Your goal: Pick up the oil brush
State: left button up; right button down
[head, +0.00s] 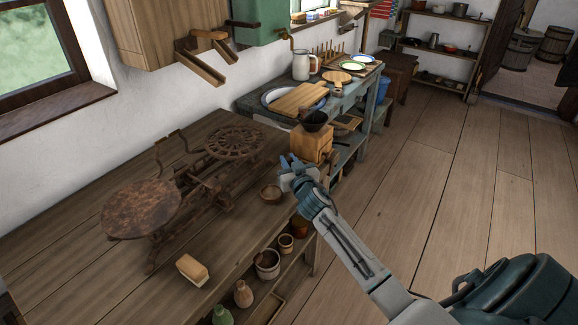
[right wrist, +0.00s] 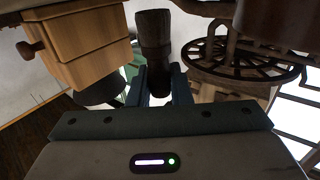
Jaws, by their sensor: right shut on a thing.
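My right gripper (head: 290,163) is over the right edge of the wooden table, beside the coffee mill. In the right wrist view, its two fingers (right wrist: 161,88) are shut on a dark brown, roughly cylindrical thing that I take to be the oil brush (right wrist: 154,38). It stands out beyond the fingertips, and its lower part is hidden between them. In the head view I cannot make out the brush at the gripper. My left gripper is not in view.
A wooden coffee mill (head: 312,143) stands just behind the gripper. A rusty scale (head: 195,180) and a butter-like block (head: 192,269) are on the table (head: 75,255). Open floor (head: 440,200) lies to the right.

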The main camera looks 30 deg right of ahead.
jog(key=shift+s+a+r, duration=0.1)
jog(key=shift+s+r, duration=0.1)
jog(key=shift+r, duration=0.3)
jog(key=shift+s+r, duration=0.2)
jog(key=shift+r, duration=0.3)
jog(key=b+v, duration=0.1)
jog(key=v, duration=0.3)
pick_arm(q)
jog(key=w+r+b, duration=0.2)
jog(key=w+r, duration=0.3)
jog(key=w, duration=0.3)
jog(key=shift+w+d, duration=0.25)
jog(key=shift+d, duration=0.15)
pick_arm(e)
jog(key=r+v, duration=0.1)
jog(key=v, duration=1)
jog(key=shift+s+r, duration=0.2)
jog(key=shift+r, duration=0.15)
